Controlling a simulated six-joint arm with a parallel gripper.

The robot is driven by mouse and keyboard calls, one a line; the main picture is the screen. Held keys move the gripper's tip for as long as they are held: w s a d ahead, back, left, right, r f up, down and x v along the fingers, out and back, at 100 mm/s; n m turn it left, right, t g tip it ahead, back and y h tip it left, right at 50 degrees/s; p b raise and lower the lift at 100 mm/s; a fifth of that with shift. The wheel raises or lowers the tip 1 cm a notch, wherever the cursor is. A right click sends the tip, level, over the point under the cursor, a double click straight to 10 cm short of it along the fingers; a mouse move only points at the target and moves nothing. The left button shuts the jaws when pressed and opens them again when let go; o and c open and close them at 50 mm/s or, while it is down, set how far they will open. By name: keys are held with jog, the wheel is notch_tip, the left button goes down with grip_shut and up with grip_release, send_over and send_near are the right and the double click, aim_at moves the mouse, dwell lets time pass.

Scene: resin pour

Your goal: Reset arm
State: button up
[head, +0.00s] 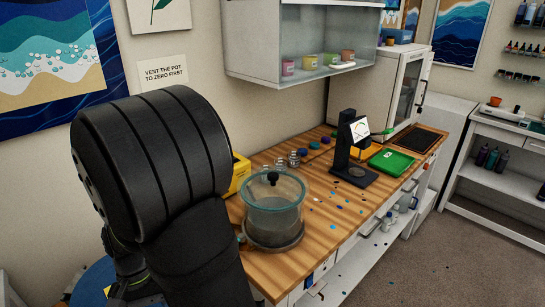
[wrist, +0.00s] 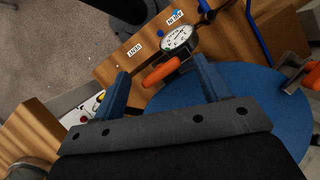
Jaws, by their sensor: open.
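My gripper (wrist: 162,68) shows in the wrist view with its two blue fingers spread apart and nothing held between them. An orange handle (wrist: 161,72) and a round white dial gauge (wrist: 177,37) appear beyond and between the fingers. I cannot tell how far they are from the fingertips. In the head view my black arm fills the left side, and the gripper cannot be made out there. A clear pot (head: 272,215) with a dark knob on its lid stands on the wooden bench to the right of my arm.
The wooden bench (head: 318,236) carries small jars, coloured lids, scattered bits, a black stand (head: 343,140), a green tray (head: 391,161) and a white cabinet oven (head: 385,90). A glass-fronted wall cabinet (head: 300,40) hangs above. A blue round surface (wrist: 270,110) lies below my gripper.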

jog(key=m+y, duration=0.1)
jog(key=m, duration=0.2)
jog(key=m+y, duration=0.1)
jog(key=m, duration=0.2)
jog(key=shift+d, duration=0.2)
jog(key=m+y, duration=0.1)
jog(key=m, duration=0.2)
jog(key=m+y, duration=0.1)
jog(key=m, duration=0.2)
jog(key=shift+d+m+t+y, duration=0.1)
jog(key=shift+m+t+y, duration=0.2)
jog(key=shift+m, duration=0.1)
jog(key=o, duration=0.7)
jog(key=w+r+n+t+h, duration=0.2)
jog(key=w+r+n, duration=0.65)
jog(key=w, duration=0.35)
jog(key=w+r+n+t+h, duration=0.1)
jog(key=w+r+n, duration=0.75)
jog(key=w, duration=0.25)
jog(key=f, duration=0.6)
jog(key=a+f, duration=0.1)
jog(key=f, duration=0.2)
jog(key=shift+w+f, duration=0.15)
jog(key=shift+f, duration=0.25)
